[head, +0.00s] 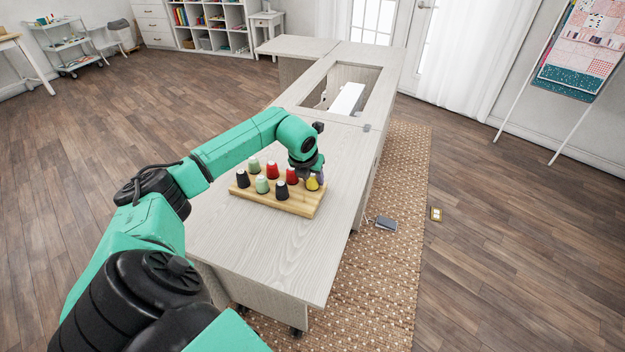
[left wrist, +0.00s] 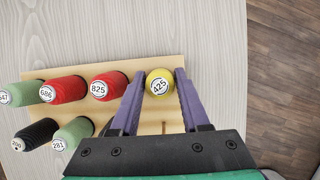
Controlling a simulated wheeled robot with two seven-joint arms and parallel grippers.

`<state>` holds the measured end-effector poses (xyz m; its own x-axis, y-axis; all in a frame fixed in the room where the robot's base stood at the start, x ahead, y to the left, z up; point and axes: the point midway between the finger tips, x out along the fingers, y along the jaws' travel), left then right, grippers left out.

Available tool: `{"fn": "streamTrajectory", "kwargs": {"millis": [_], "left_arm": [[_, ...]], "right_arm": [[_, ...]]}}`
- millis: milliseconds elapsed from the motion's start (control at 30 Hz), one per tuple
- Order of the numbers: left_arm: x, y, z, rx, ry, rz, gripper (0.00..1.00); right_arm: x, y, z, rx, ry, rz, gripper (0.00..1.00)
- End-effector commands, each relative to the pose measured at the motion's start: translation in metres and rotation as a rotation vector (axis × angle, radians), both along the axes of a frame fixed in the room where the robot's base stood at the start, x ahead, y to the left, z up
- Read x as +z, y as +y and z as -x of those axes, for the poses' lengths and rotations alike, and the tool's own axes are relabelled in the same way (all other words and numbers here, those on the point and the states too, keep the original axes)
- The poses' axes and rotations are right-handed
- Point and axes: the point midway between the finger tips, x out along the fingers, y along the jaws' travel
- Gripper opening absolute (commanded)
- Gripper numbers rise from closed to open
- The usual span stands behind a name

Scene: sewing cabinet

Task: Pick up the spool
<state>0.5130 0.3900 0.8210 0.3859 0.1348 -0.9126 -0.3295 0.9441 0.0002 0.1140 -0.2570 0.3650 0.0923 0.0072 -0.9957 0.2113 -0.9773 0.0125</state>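The yellow spool (head: 312,184), labelled 425, stands at the right end of a wooden rack (head: 300,207) on the pale cabinet top. My left gripper (head: 313,172) is down at this spool. In the left wrist view, the purple fingers of the left gripper (left wrist: 160,78) lie on either side of the yellow spool (left wrist: 159,82), with hardly any gap at their tips. I cannot tell whether they press on it. The spool's lower part is hidden. My right gripper is in neither view.
Red spools (head: 272,170), black spools (head: 242,178) and green spools (head: 262,184) stand close by on the rack. The cabinet top (head: 270,245) is bare in front of the rack. Behind is a rectangular opening with a white part (head: 347,98) in it.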

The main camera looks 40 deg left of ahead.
Motion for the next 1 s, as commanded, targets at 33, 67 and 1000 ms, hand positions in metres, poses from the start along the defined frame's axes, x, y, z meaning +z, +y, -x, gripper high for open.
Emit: {"fn": "streamTrajectory", "kwargs": {"millis": [33,67,1000], "left_arm": [[0.0,0.0,0.0,0.0,0.0,0.0,0.0],[0.0,0.0,0.0,0.0,0.0,0.0,0.0],[0.157,-0.001,-0.001,-0.001,-0.009,0.002,0.0]], "right_arm": [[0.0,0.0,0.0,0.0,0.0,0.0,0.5],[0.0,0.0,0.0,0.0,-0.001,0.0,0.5],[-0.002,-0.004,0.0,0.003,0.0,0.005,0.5]]}}
